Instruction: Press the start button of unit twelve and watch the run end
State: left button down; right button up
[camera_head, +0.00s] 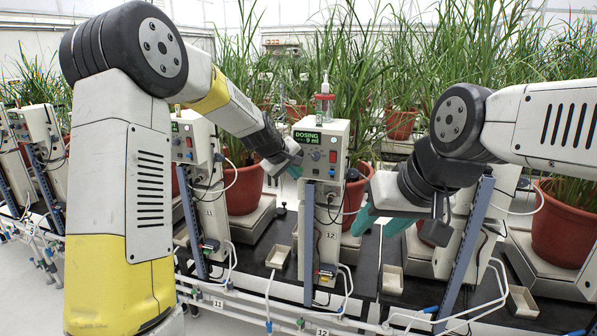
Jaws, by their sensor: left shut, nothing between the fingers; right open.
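Unit twelve (329,192) is the pale box on a post in the middle, with a "12" label low on its front. Its lit green display (307,138) reads "DOSING" with 9 ml below. Under it are a small knob (315,155) and a red button (333,157). My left gripper (296,172), with teal fingertips, is shut and empty at the left edge of the unit's front; I cannot tell whether it touches.
Unit eleven (196,150) is to the left, behind my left arm. Potted tall plants (242,188) stand behind on scales. White pipes (255,312) run along the front, with small trays (278,257) nearby.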

pick_arm(q)
jog(key=s, duration=0.1)
jog(key=s+a, duration=0.1)
jog(key=s, duration=0.2)
jog(key=shift+s+a, duration=0.25)
jog(key=shift+s, duration=0.1)
dwell(0.5)
jog(key=s+a+r+m, duration=0.2)
jog(key=s+a, duration=0.2)
jog(key=s, duration=0.7)
jog(key=s+a+r+m+g+y, duration=0.1)
jog(key=s+a, duration=0.4)
jog(key=s, duration=0.6)
jog(key=s+a+r+m+y, duration=0.1)
jog(key=s+a+r+m, duration=0.3)
jog(key=s, duration=0.8)
jog(key=shift+a+g, duration=0.15)
jog(key=shift+g, duration=0.15)
dwell(1.8)
